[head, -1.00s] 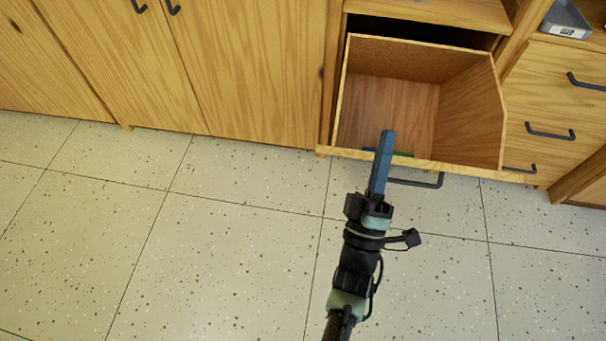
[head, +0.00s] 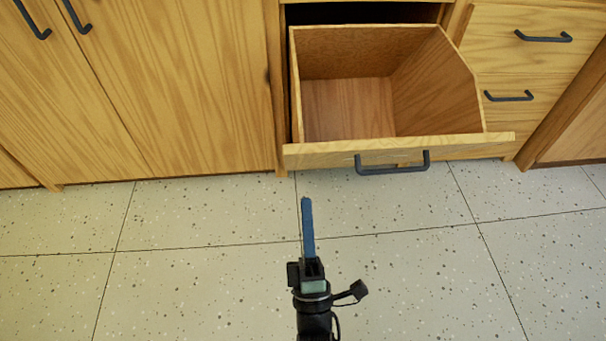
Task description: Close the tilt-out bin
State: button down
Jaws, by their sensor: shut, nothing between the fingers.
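The tilt-out bin (head: 468,142) is a wooden box tilted out from the cabinet, with its top open and its inside showing empty. A dark bar handle (head: 392,168) is fixed to its front. My gripper (head: 306,202) is shut and empty, its blue fingers pointing toward the cabinet. In the picture it is below and left of the handle, over the floor, apart from the bin front.
Wooden cabinet doors (head: 150,90) with dark handles are on the left, closed. Closed drawers (head: 510,60) are on the right. The speckled tile floor (head: 180,270) in front is clear.

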aim_at(302, 155)
jog(key=b+x, duration=0.2)
jog(key=x, duration=0.5)
jog(key=shift+r, duration=0.1)
